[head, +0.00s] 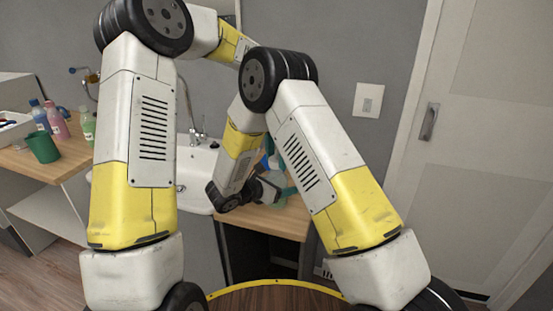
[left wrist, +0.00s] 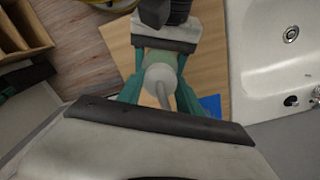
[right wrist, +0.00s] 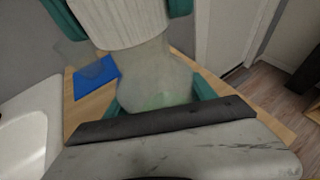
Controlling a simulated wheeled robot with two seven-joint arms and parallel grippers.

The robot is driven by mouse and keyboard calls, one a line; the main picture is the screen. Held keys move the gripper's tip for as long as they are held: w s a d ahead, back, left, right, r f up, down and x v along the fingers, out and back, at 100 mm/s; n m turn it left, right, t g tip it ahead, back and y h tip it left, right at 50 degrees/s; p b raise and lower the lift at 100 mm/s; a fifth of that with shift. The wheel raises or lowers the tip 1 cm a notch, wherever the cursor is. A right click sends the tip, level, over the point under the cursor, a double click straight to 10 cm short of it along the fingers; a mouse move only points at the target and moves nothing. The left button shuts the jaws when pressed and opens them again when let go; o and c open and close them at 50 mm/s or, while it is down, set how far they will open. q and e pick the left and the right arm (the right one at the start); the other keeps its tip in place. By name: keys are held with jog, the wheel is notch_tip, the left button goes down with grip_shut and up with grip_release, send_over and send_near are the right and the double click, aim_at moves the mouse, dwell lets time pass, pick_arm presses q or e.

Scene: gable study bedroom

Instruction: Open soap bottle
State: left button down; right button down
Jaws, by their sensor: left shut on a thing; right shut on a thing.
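The soap bottle is upright, with a translucent body (right wrist: 155,80) holding some green liquid and a white ribbed cap (right wrist: 125,22) in the right wrist view. My right gripper (right wrist: 160,100) is shut around the lower body. The teal fingers of my left gripper close on both sides of the cap. In the left wrist view, my left gripper (left wrist: 160,95) is shut around the pale round cap with its spout (left wrist: 160,80), seen from above. In the head view my right gripper (head: 275,188) is over the wooden counter; my arms largely hide the bottle and left gripper.
A white sink (head: 198,170) adjoins the wooden counter (head: 270,222). A flat blue thing (right wrist: 97,75) lies on the counter near the bottle. At left, a shelf holds a green cup (head: 43,147), a pink bottle (head: 57,120) and other bottles. A closed door (head: 465,150) stands right.

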aim_at(277, 158)
pick_arm(q)
jog(key=shift+r, duration=2)
pick_arm(e)
jog(key=shift+c, duration=1.2)
grip_release()
